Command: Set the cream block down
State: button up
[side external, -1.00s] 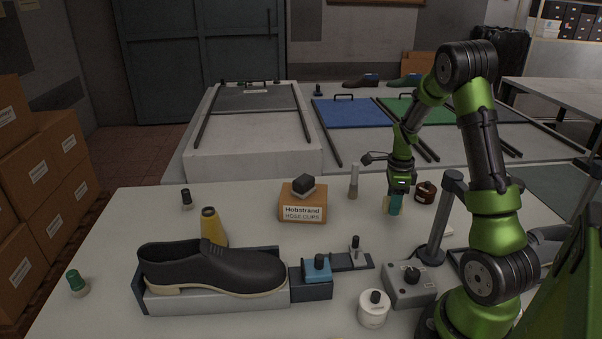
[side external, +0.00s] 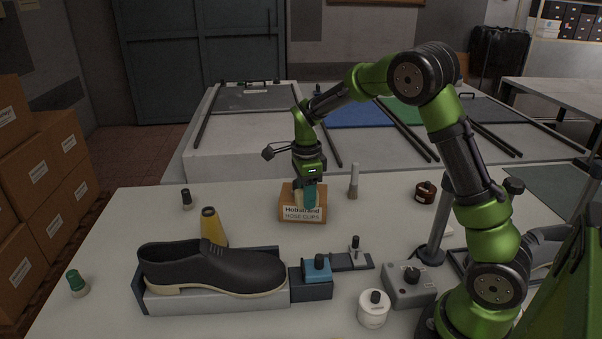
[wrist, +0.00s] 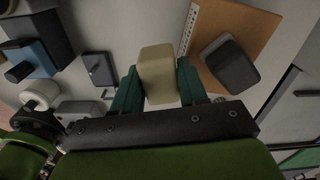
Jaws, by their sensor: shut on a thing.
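The cream block (wrist: 158,68) is a small pale block with rounded edges. My gripper (wrist: 157,84) has its teal fingers shut on two opposite sides of it. In the side external view my gripper (side external: 307,197) points down in front of the Hobstrand box, and its fingers cover part of the label. In that view the block is mostly hidden by the fingers. In the wrist view the block lies just beside the labelled edge of the box, not over its top. I cannot tell how high it is above the table.
The brown Hobstrand box (side external: 288,214) carries a dark grey block with a pale base (wrist: 230,66). A pale cylinder (side external: 353,182) stands right of the box.

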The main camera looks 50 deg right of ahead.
jog(key=w+a+r+m, duration=0.1)
jog(key=w+a, duration=0.1)
jog(key=a, duration=0.4)
jog(key=w+a+m, duration=0.1)
jog(key=w+a, duration=0.2)
jog(key=a, duration=0.3)
jog(key=f, duration=1)
jog(key=shift+s, duration=0.3)
jog(key=o, duration=1.1)
